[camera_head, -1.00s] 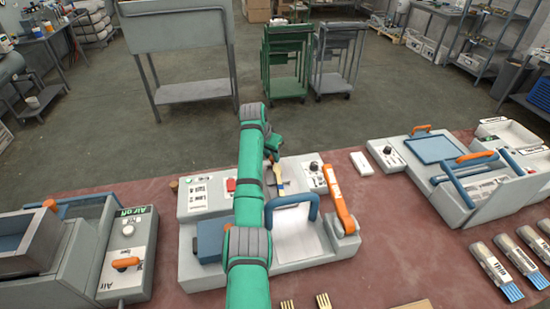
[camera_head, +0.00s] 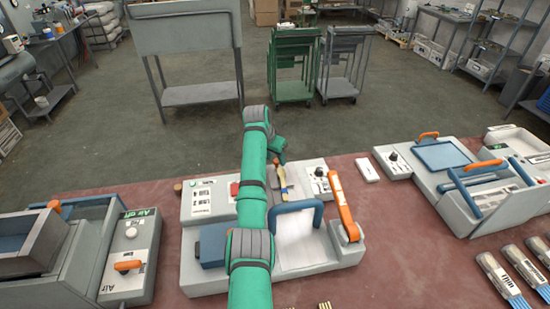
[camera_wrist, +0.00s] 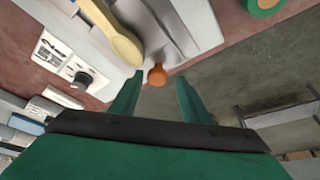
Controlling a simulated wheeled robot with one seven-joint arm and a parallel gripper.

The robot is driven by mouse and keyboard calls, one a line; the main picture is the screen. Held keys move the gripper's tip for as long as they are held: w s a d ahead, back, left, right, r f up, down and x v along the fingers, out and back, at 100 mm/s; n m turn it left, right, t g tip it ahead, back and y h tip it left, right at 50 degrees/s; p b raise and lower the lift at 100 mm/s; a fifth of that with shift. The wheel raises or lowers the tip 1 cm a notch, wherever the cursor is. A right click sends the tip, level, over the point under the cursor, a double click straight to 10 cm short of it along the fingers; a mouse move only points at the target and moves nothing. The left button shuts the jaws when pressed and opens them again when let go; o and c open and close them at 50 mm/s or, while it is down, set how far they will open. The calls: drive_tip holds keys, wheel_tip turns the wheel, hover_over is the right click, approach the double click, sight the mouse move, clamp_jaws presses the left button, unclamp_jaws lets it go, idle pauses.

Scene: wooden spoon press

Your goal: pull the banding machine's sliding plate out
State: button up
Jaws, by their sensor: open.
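The banding machine (camera_head: 215,268) is the grey press in the middle of the table, with a blue bar handle (camera_head: 318,214) and an orange lever (camera_head: 342,208). A grey metal plate (camera_wrist: 180,32) at its back carries a pale wooden spoon (camera_wrist: 122,47) and ends in an orange knob (camera_wrist: 157,76); I take this as the sliding plate. My gripper (camera_wrist: 160,80) is open, its fingertips on either side of the knob in the wrist view; I cannot tell whether they touch it. In the head view my arm hides the plate's middle and most of the gripper.
Another machine (camera_head: 130,285) stands at the left and one (camera_head: 445,200) at the right. A small white block (camera_head: 367,169) lies between the middle and right machines. A green roll (camera_wrist: 263,6) shows near the table edge. Open floor (camera_head: 200,135) lies behind the table.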

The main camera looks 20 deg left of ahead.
drive_tip(key=v, duration=1)
drive_tip(key=shift+s+a+r, duration=0.2)
drive_tip(key=shift+a+r, duration=0.05)
drive_tip(key=shift+r, duration=0.1)
